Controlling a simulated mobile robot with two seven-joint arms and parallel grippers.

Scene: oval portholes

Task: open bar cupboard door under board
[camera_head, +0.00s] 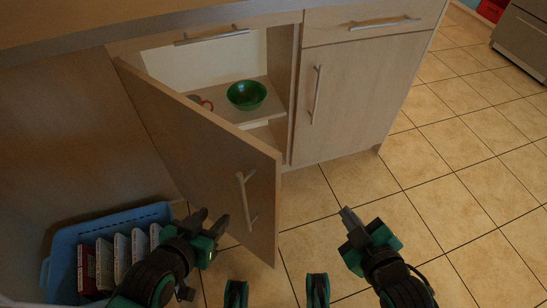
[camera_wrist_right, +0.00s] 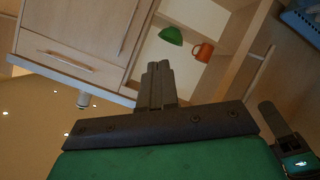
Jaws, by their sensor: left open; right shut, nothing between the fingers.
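The bar cupboard door (camera_head: 205,150) stands swung open toward me, hinged on its left, with a vertical bar handle (camera_head: 246,201) on its front face. The cupboard interior shows a shelf (camera_head: 262,111) with a green bowl (camera_head: 247,95) and a partly hidden red-and-white mug (camera_head: 205,104). My left gripper (camera_head: 213,222) is open and empty, to the left of the handle near the door's lower part. My right gripper (camera_head: 346,213) is shut and empty, right of the door over the floor. In the right wrist view the right gripper's fingers (camera_wrist_right: 158,84) are together, with the bowl (camera_wrist_right: 171,36) and mug (camera_wrist_right: 203,52) beyond.
A blue crate (camera_head: 62,262) with several boxes stands on the floor at the lower left, close to my left gripper. A closed door (camera_head: 345,100) and drawer (camera_head: 372,24) adjoin on the right. The board (camera_head: 90,25) runs above. Tiled floor (camera_head: 440,195) is clear at right.

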